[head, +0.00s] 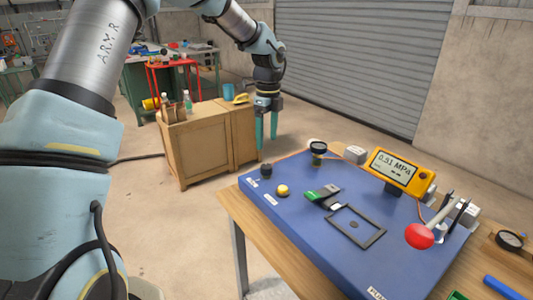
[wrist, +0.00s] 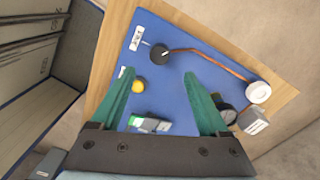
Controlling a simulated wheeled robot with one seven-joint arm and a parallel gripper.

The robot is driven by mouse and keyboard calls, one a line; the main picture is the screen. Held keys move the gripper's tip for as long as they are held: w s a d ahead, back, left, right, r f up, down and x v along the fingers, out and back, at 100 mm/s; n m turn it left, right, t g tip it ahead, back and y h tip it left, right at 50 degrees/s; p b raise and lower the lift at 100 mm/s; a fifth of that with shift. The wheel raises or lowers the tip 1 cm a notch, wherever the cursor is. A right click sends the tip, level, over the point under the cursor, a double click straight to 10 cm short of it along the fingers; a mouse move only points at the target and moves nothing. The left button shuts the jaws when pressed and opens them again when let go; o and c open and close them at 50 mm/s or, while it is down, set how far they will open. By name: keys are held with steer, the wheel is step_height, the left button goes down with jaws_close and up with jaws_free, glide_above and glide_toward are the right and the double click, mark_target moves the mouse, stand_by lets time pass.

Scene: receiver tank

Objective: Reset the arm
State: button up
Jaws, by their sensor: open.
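My gripper (head: 267,138) hangs from my raised arm, pointing down, beyond the far left edge of the blue panel (head: 315,240) in the head view. Its two teal fingers are apart with nothing between them. In the wrist view my gripper (wrist: 157,75) is open above the blue panel (wrist: 175,75), apart from it. A yellow button (wrist: 138,86) shows beside the left finger. A green and grey device (wrist: 150,124) lies nearer the gripper base, and a black knob (wrist: 159,52) lies beyond the fingertips.
On the panel are a yellow display (head: 398,170) reading about 0.51 MPa, a red-ball lever (head: 419,236), a black rectangular frame (head: 356,227) and a small gauge (head: 317,148). A wooden cabinet (head: 205,148) with bottles stands behind left. Open floor lies left of the table.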

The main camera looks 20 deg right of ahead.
steer(key=shift+r, duration=0.65)
steer(key=s+a+n, duration=0.2)
steer(key=a+n, duration=1.1)
steer(key=a, duration=0.8)
steer(key=s+a+n+t, duration=0.1)
steer(key=s+a+n, duration=0.3)
steer(key=a+n, duration=0.3)
steer(key=s+a+n, duration=0.5)
steer(key=a+n, duration=0.3)
steer(key=a, duration=0.1)
steer(key=shift+s+n+t+h, duration=0.25)
steer(key=shift+n+t+h, duration=0.05)
steer(key=shift+t, duration=0.1)
steer(key=shift+w+d, duration=0.1)
steer(key=shift+w, duration=0.05)
